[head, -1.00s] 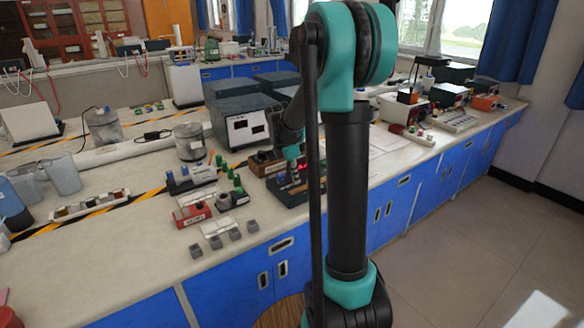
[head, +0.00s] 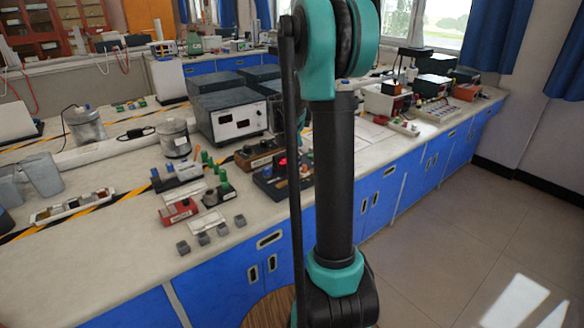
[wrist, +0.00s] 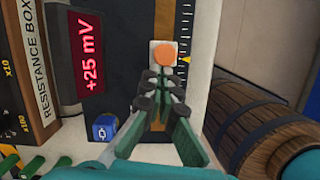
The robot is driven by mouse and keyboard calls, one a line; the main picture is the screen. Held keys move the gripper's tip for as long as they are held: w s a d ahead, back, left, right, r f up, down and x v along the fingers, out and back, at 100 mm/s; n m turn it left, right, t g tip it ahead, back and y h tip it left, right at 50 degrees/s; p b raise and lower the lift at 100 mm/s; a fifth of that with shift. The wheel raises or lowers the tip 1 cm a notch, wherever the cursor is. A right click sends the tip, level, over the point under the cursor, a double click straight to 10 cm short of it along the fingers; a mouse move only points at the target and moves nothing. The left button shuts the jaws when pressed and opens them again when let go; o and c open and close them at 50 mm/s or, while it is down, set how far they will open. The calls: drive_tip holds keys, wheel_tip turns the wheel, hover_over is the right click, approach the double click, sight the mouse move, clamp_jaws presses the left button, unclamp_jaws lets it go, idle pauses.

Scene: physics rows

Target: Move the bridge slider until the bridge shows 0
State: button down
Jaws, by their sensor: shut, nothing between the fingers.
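The bridge is a dark box (wrist: 130,45) whose red display (wrist: 87,48) reads +25 mV, turned sideways in the wrist view. Its slider (wrist: 163,54) has a white base and an orange knob, and sits in a wooden-edged track beside a marked scale. A yellow pointer (wrist: 186,59) lies at the scale. My gripper (wrist: 160,78) is shut and empty, its fingertips just below the slider in the picture; I cannot tell whether they touch it. In the head view the bridge (head: 268,188) is partly behind my arm, with a red glow, and my gripper is mostly hidden.
A resistance box (wrist: 36,75) stands left of the bridge, and a brown barrel-like object (wrist: 265,120) lies to its right. A blue knob (wrist: 104,127) is on the bridge's face. Small grey blocks (head: 204,238) and a red block (head: 178,211) are on the bench.

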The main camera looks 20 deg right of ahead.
drive_tip(key=shift+a, duration=0.1)
drive_tip(key=shift+a, duration=0.3)
drive_tip(key=a, duration=0.2)
drive_tip(key=s+a+r, duration=0.1)
drive_tip(key=shift+a+r, duration=0.1)
drive_tip(key=shift+a, duration=0.2)
drive_tip(key=s+a+r+n+t+h, duration=0.1)
drive_tip(key=s+a+r+n+t, duration=0.1)
drive_tip(key=s+r+n, duration=0.35)
drive_tip(key=shift+m+g, duration=0.3)
drive_tip(key=shift+m, duration=0.65)
drive_tip(key=w+d+f, duration=0.1)
drive_tip(key=f, duration=0.1)
drive_tip(key=w+f, duration=0.1)
drive_tip(key=f, duration=0.1)
drive_tip(key=w+d+f, duration=0.1)
drive_tip(key=f, duration=0.1)
drive_tip(key=shift+w+d+f, duration=0.15)
drive_tip(key=shift+d+f, duration=0.15)
drive_tip(key=shift+w+d+f, duration=0.1)
drive_tip(key=shift+w+d, duration=0.2)
drive_tip(key=shift+d, duration=0.25)
drive_tip(key=shift+w+d+f, duration=0.1)
drive_tip(key=shift+w+d, duration=0.15)
drive_tip(key=shift+d, duration=0.3)
drive_tip(key=shift+w+d, duration=0.45)
drive_tip(key=shift+d, duration=0.25)
